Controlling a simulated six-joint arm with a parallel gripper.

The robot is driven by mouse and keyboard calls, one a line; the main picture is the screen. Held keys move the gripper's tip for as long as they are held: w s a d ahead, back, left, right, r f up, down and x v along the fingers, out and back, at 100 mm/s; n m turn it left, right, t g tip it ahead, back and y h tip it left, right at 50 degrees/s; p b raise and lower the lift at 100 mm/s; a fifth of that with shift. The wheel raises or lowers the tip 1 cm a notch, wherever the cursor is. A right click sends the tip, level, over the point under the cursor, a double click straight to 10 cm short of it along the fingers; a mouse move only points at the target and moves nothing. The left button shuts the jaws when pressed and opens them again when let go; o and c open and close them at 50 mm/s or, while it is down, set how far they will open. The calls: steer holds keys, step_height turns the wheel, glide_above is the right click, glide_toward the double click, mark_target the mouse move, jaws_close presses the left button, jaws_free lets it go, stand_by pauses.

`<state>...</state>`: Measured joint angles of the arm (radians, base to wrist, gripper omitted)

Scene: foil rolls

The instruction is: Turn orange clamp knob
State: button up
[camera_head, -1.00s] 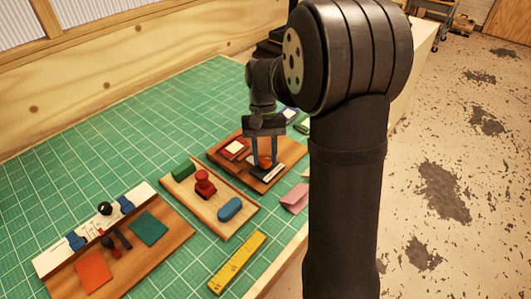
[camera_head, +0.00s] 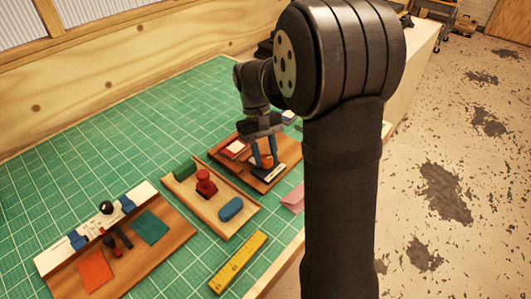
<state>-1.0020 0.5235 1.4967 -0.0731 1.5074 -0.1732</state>
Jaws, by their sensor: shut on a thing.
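The orange clamp knob (camera_head: 267,161) sits on a small black and white fixture on a brown wooden board (camera_head: 243,173) at the right of the green mat. My gripper (camera_head: 264,160) points down over this board with its two blue fingers on either side of the knob. It is shut on the knob. The fingers hide part of the knob, so its exact angle cannot be told.
A wooden tray with a red stamp (camera_head: 206,184), a blue block (camera_head: 231,208) and a green block (camera_head: 184,169) lies just left. A board with a black-knobbed fixture (camera_head: 106,208) is at far left. The mat behind is clear.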

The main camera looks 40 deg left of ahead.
steer(key=o, duration=1)
steer(key=v, duration=1.7)
steer(key=shift+a, duration=0.2)
steer(key=shift+w, duration=0.1)
steer(key=x, duration=1.7)
steer(key=shift+d, duration=0.25)
